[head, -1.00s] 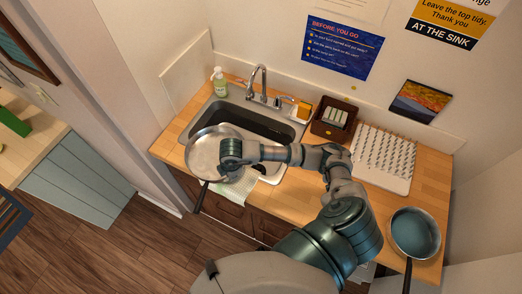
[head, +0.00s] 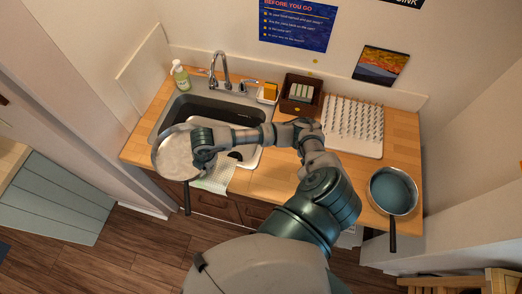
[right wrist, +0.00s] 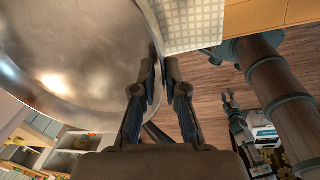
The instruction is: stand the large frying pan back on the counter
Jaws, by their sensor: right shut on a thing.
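The large frying pan (head: 174,153) is silvery, with a dark handle (head: 187,198) pointing toward me past the counter's front edge. In the head view it is over the front left of the sink. My right gripper (head: 197,158) is shut on the pan's rim; the pan (right wrist: 85,60) fills the upper left of the right wrist view, beside the fingers (right wrist: 162,72). I cannot tell whether the pan touches the sink or counter. The wooden counter (head: 270,180) runs left to right. My left gripper (right wrist: 230,99) shows small in the right wrist view, too small to judge its jaws.
A second, blue-grey pan (head: 393,188) lies at the counter's right end, handle over the front edge. A white pegged drying rack (head: 352,128), a brown box (head: 301,93) and a soap bottle (head: 181,77) stand behind. A checked cloth (head: 215,176) hangs at the sink front. Counter between cloth and second pan is partly bare.

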